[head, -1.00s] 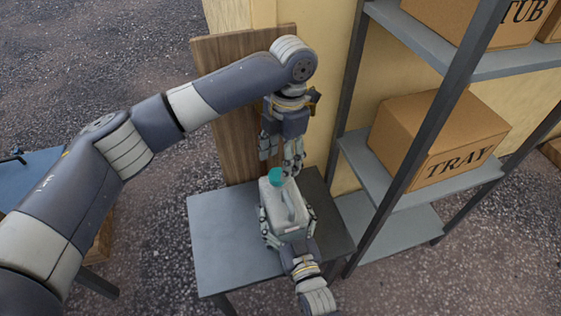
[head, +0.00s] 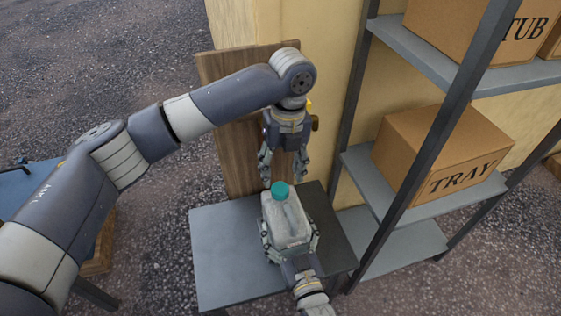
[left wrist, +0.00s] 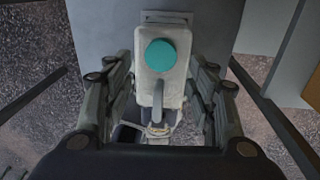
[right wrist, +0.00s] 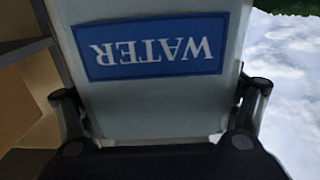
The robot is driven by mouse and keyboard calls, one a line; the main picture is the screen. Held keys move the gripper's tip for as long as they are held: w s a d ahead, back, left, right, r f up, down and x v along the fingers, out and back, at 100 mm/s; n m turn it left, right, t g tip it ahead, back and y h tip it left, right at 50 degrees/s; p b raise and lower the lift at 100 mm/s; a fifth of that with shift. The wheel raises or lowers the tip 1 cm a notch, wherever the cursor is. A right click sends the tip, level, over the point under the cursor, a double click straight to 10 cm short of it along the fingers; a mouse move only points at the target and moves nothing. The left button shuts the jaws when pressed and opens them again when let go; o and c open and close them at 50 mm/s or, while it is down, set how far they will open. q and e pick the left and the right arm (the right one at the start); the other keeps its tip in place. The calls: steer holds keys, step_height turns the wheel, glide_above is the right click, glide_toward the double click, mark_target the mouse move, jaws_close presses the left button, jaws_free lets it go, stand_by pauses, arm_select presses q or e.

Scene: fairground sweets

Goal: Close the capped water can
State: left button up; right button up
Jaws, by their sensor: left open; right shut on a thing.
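The water can (head: 288,222) is a pale, boxy can with a moulded handle, standing on a small grey table (head: 225,255). A teal cap (head: 280,190) sits on its neck; I cannot tell how tightly. In the right wrist view, the can (right wrist: 150,112) carries a blue label reading WATER, upside down. My right gripper (head: 290,250) is shut on the can's lower body from the front. My left gripper (head: 285,178) is open, pointing down just above the cap. In the left wrist view, the cap (left wrist: 160,55) shows between the spread fingers, apart from them.
A grey shelf rack (head: 415,175) stands to the right, with a cardboard box marked TRAY (head: 440,150) and one marked TUB (head: 480,35). A wooden board (head: 225,125) leans on the yellow wall behind the table. The table's left part is clear.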

arm_select(q)
steer(key=n, duration=0.5)
steer(key=shift+r, duration=0.2)
steer(key=n, duration=0.3)
steer(key=shift+r+n, duration=0.15)
steer(key=shift+n, duration=0.15)
steer(key=n, duration=0.6)
steer(key=shift+r+n, duration=0.25)
steer(key=shift+n, duration=0.15)
steer(key=n, duration=0.3)
steer(key=shift+a+r, duration=0.1)
steer(key=n, duration=0.5)
steer(key=shift+r+h, duration=0.2)
steer(key=shift+h, duration=0.1)
steer(key=n, duration=0.4)
steer(key=shift+s+r+n, duration=0.1)
steer(key=shift+r+n, duration=0.05)
steer(key=shift+n, duration=0.25)
steer(key=n, duration=0.3)
steer(key=shift+a+r+n+t, duration=0.1)
steer(key=shift+n+t, duration=0.2)
